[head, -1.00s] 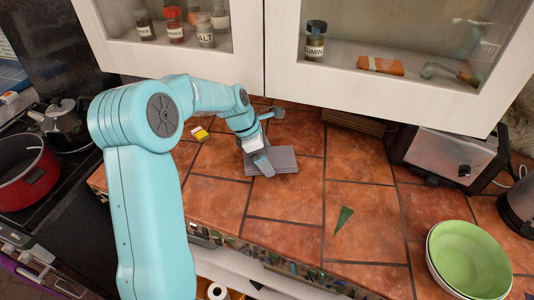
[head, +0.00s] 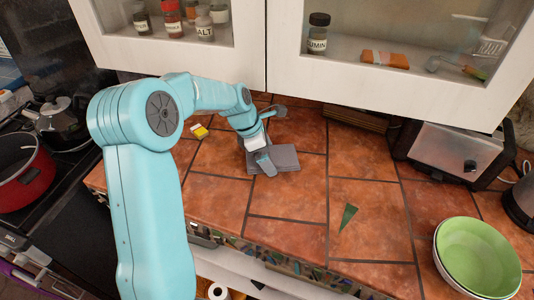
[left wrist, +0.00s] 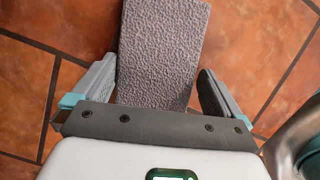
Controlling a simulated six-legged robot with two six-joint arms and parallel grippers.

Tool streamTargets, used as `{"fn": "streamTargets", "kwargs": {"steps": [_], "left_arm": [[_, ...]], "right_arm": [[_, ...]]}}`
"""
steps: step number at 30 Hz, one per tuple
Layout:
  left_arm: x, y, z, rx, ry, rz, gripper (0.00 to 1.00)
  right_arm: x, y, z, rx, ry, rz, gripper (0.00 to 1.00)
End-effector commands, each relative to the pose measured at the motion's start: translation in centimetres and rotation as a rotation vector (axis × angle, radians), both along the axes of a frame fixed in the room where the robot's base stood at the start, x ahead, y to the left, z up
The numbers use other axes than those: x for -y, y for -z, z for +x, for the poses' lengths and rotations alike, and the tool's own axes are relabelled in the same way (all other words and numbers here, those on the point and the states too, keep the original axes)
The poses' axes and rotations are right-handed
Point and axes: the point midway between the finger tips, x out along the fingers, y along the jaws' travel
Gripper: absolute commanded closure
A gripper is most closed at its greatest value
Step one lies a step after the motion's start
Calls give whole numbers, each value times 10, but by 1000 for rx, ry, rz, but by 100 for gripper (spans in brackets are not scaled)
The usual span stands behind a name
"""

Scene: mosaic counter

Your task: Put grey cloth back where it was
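The grey cloth (head: 285,158) lies folded flat on the orange tiled counter (head: 300,200), below the wall cabinets. My left gripper (head: 266,160) is over the cloth's left part in the head view. In the left wrist view the cloth (left wrist: 163,45) lies between the two spread fingers of the left gripper (left wrist: 158,92), with a gap to the right finger. The fingers are open; whether they touch the cloth is hard to tell. My right gripper is not in view.
A toaster (head: 455,150) and green bowls (head: 470,258) stand at the right. A green shard-like piece (head: 348,215) lies on the counter, and a small yellow item (head: 199,131) is behind my arm. A red pot (head: 22,172) and kettle (head: 62,125) are at the left. The counter's middle is mostly clear.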

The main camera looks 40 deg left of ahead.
Motion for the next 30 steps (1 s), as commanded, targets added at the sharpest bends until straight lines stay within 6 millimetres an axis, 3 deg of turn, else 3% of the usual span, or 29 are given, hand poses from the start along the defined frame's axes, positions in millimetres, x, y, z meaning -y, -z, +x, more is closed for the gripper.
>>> {"fn": "streamTargets", "kwargs": {"steps": [7, 18, 24, 30], "left_arm": [[-9, -29, -7, 5, -1, 3, 0], [-67, -25, -80, -1, -5, 1, 0], [-81, -27, -99, 0, -2, 0, 0], [-84, -27, -102, 0, 2, 1, 0]], "right_arm": [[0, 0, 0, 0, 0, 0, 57], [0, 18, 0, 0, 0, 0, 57], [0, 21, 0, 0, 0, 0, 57], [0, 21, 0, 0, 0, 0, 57]]}}
